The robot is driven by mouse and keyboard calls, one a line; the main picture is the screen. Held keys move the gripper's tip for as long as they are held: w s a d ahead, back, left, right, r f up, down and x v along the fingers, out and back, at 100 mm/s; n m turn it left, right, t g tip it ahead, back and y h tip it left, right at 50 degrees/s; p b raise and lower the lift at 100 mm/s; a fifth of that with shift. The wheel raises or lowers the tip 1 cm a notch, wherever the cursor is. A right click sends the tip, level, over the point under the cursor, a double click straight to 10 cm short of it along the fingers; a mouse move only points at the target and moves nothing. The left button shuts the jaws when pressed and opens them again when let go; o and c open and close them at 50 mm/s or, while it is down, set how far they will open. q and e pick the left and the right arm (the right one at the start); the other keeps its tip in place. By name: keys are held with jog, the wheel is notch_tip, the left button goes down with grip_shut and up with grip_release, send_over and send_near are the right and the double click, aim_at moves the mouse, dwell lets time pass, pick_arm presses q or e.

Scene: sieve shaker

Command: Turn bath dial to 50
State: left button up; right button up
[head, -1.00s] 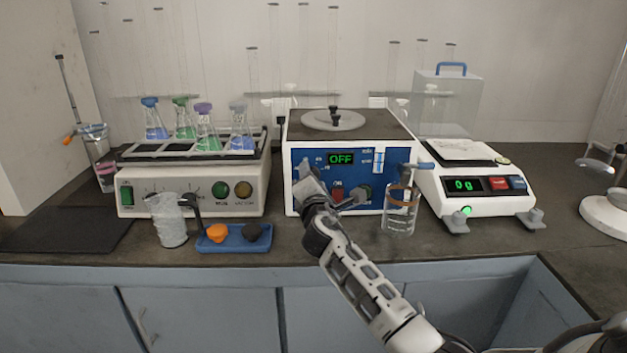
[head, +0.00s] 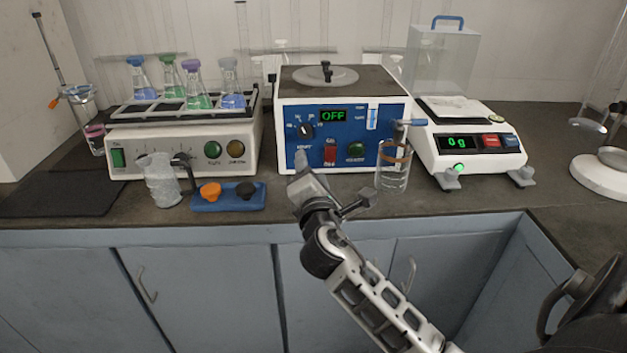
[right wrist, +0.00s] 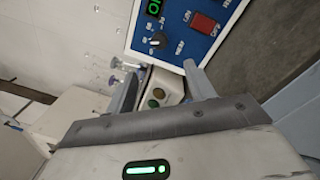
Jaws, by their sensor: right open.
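The bath is a white box with a blue front panel (head: 343,160) and a dark top with a round lid. Its black dial (head: 306,131) is on the panel's left, with small scale marks around it that are too small to read. The dial also shows in the right wrist view (right wrist: 157,40), beyond the fingertips. The green display (head: 333,115) reads OFF. My right gripper (head: 334,179) is open and empty, below and in front of the dial, not touching it. Its spread fingers also show in the right wrist view (right wrist: 160,82). My left gripper is not in view.
A glass beaker (head: 394,172) stands at the bath's right front. A balance (head: 468,150) stands to the right, a flask shaker (head: 180,148) to the left. A blue tray (head: 228,203) lies at left front.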

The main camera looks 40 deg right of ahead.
jog(key=shift+v, duration=1.35)
jog(key=shift+f, duration=0.1)
